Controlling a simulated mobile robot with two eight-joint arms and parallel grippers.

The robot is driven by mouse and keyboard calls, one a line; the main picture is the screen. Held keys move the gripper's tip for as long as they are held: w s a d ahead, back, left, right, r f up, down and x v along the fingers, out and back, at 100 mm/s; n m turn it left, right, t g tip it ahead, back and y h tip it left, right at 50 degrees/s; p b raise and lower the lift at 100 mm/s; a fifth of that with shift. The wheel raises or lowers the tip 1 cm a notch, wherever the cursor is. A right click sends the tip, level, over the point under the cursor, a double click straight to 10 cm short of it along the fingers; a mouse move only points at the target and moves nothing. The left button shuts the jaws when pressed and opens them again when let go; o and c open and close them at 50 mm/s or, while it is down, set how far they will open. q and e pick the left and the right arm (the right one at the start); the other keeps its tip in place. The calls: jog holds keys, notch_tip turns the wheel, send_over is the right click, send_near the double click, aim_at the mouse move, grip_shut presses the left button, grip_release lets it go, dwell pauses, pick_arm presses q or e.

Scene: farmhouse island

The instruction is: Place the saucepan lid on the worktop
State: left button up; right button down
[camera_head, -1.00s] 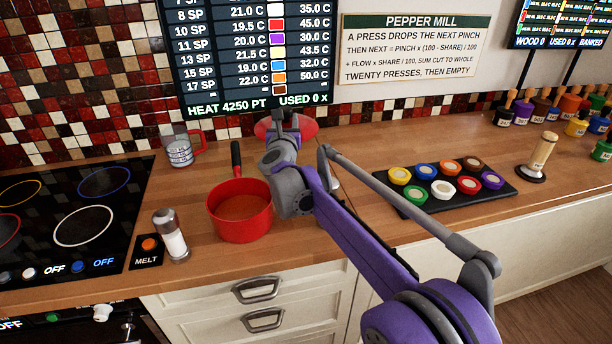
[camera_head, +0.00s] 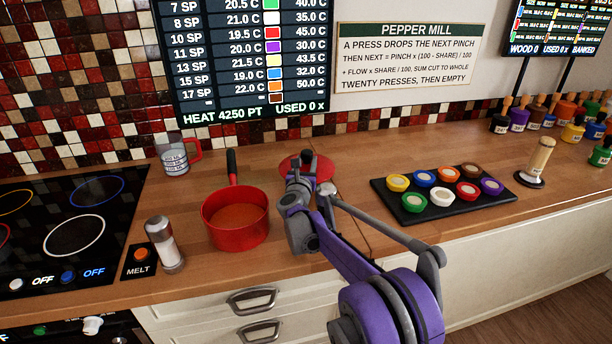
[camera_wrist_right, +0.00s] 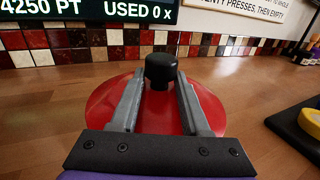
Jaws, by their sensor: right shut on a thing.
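The red saucepan lid (camera_head: 322,167) is at the back of the wooden worktop (camera_head: 345,150), to the right of the saucepan. In the right wrist view the lid (camera_wrist_right: 205,103) lies flat, with its black knob (camera_wrist_right: 160,68) between the fingers. My right gripper (camera_head: 300,165) is shut on the lid's knob; its fingers also show in the right wrist view (camera_wrist_right: 160,90). The lid looks at or very near the worktop; I cannot tell whether it touches. The open red saucepan (camera_head: 236,220) holds orange-brown contents. My left gripper is not in view.
A black tray with coloured pots (camera_head: 400,205) is to the right. A salt shaker (camera_head: 165,245), a MELT button (camera_head: 140,256), a measuring jug (camera_head: 176,158) and the hob (camera_head: 110,215) are to the left. A pepper mill (camera_head: 536,160) stands far right.

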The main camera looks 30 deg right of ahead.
jog(key=shift+f, duration=2.05)
jog(key=shift+b, duration=0.3)
jog(key=shift+c, duration=1.9)
grip_release()
jog(key=shift+f, duration=0.15)
jog(key=shift+r, duration=0.2)
jog(key=v, duration=1.2)
jog(key=shift+a, duration=0.1)
